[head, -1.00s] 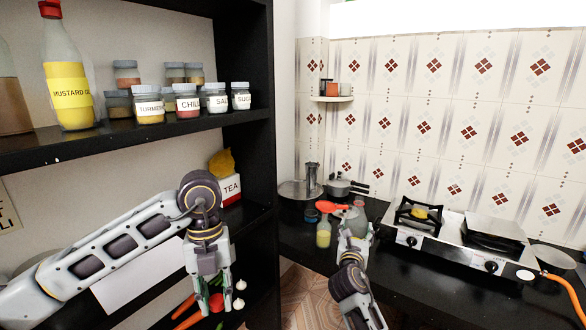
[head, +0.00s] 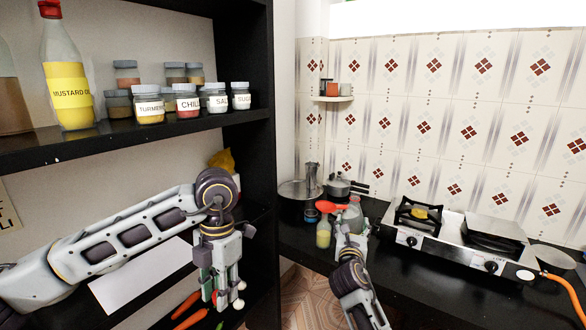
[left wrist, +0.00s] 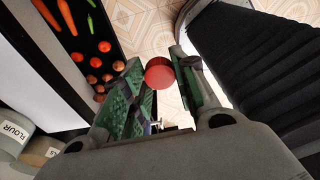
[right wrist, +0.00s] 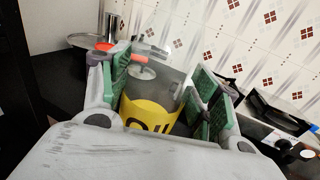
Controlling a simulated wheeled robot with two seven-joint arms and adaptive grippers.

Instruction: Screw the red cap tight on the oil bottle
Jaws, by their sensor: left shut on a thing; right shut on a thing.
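The red cap (left wrist: 158,73) is between the fingertips of my left gripper (left wrist: 160,62), which is shut on it. In the head view my left gripper (head: 222,296) hangs low in front of the shelf, left of and apart from the bottle; the cap is hard to make out there. My right gripper (right wrist: 158,78) is shut around the oil bottle, a clear bottle with a yellow label (right wrist: 148,114). Fingers hide part of the bottle.
A small yellow-filled bottle (head: 323,235) and a red item (head: 331,206) are close to my right gripper. Pots (head: 300,190) stand behind, and a gas stove (head: 455,238) is to the right. Vegetables (left wrist: 92,79) lie below my left gripper.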

